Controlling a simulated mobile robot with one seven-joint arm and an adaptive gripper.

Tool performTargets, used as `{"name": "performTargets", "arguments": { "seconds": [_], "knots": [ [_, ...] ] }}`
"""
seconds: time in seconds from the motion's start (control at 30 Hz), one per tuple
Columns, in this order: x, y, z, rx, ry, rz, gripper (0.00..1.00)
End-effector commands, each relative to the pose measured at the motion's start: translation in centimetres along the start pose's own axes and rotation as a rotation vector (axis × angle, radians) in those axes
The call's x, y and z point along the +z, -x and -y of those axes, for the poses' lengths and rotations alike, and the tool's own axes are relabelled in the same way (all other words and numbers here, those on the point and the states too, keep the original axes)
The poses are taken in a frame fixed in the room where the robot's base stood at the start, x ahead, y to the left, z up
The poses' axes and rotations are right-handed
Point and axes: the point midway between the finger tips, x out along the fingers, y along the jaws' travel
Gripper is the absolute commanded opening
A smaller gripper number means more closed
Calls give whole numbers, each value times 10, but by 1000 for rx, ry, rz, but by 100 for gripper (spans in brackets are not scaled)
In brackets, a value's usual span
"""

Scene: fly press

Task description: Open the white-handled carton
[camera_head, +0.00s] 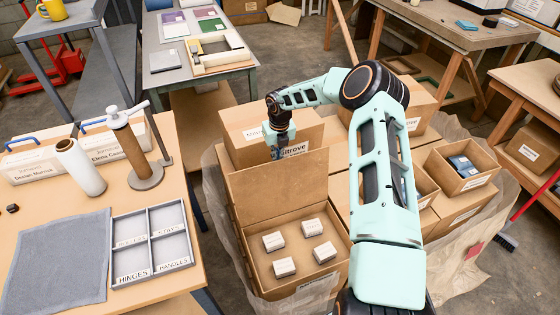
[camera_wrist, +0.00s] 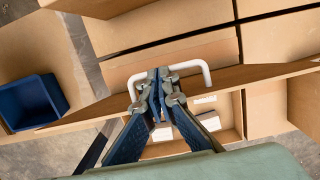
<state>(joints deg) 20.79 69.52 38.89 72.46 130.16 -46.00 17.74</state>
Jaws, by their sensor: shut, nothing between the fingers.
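The carton stands open in the middle of the head view, its lid (camera_head: 278,188) raised roughly upright at the far side. Several small white boxes (camera_head: 284,266) lie inside it. In the wrist view the lid (camera_wrist: 258,73) shows nearly edge-on, with its white handle (camera_wrist: 207,74) on the outer side. My gripper (camera_wrist: 160,76) is shut and empty at the lid's edge, in front of the handle; I cannot tell whether it touches. In the head view my gripper (camera_head: 281,152) is just behind the lid's top edge, and the handle is hidden.
A closed carton (camera_head: 245,128) stands behind the lid. A table on the left holds a sorting tray (camera_head: 150,243), a grey mat (camera_head: 58,262) and a white roll (camera_head: 80,167). A blue bin (camera_wrist: 36,101) shows in the wrist view.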

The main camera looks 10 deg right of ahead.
Motion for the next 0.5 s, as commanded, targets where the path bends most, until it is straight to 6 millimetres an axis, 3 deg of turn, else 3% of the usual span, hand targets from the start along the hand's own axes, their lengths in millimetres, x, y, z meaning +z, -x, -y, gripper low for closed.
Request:
{"name": "performTargets", "arguments": {
  "seconds": [0.17, 0.5],
  "knots": [
    [13, -8, 0, 0, -2, 0, 0],
    [15, -8, 1, 0, -1, -1, 0]
  ]
}}
